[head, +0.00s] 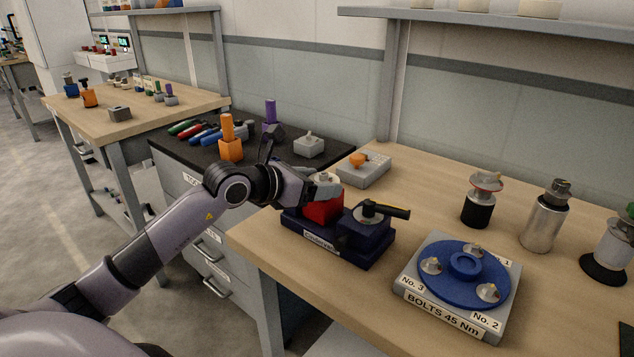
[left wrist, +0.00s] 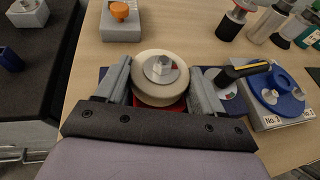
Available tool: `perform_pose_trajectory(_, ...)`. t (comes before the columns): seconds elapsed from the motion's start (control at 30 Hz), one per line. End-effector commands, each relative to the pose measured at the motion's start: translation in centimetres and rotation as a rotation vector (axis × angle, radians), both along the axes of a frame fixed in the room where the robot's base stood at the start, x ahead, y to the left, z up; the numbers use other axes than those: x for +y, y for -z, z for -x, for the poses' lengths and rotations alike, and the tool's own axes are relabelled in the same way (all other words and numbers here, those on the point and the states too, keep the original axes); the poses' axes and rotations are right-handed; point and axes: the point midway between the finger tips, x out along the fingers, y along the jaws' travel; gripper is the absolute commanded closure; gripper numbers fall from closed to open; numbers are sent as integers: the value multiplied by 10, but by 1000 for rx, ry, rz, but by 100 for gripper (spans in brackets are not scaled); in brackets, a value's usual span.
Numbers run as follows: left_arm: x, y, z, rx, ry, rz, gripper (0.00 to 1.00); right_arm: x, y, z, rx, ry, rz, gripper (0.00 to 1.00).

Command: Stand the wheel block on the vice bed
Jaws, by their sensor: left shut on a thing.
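The wheel block is a red block (head: 324,208) with a pale wheel (left wrist: 160,66) and a metal hex nut on top. My left gripper (left wrist: 161,84) is shut on it, one grey finger on each side of the wheel; in the head view the gripper (head: 318,186) comes in from the left. The block appears upright over the bed of the dark blue vice (head: 367,249); I cannot tell whether its underside touches the bed. The vice's lever (head: 385,210), with a black and yellow handle, points right. My right gripper is not in view.
Right of the vice is a grey plate (head: 447,317) with a blue disc and bolts. Behind is a grey box with an orange knob (head: 363,170). Several cylindrical tools, one black (head: 478,209), stand at right. A dark cabinet top (head: 185,152) with tools adjoins at left.

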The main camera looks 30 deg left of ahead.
Motion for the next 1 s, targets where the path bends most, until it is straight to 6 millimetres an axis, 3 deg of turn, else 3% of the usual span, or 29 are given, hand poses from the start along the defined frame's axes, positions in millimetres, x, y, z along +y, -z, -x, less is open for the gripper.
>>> perform_pose_trajectory(0.03, 0, -2, -1, -11, 0, 1, 100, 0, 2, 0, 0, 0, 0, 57)
perform_pose_trajectory(0.07, 0, 2, 0, 0, 0, 0, 26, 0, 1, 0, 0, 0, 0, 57)
perform_pose_trajectory(0.1, 0, 1, 0, 0, 0, 0, 12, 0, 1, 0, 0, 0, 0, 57)
perform_pose_trajectory(0.13, 0, 1, 0, 0, 0, 0, 6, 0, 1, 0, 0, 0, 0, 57)
perform_pose_trajectory(0.57, 2, -1, 5, 1, 0, 0, 6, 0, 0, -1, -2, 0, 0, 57)
perform_pose_trajectory(1.0, 19, -21, 61, 3, 0, -1, 6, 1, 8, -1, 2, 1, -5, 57)
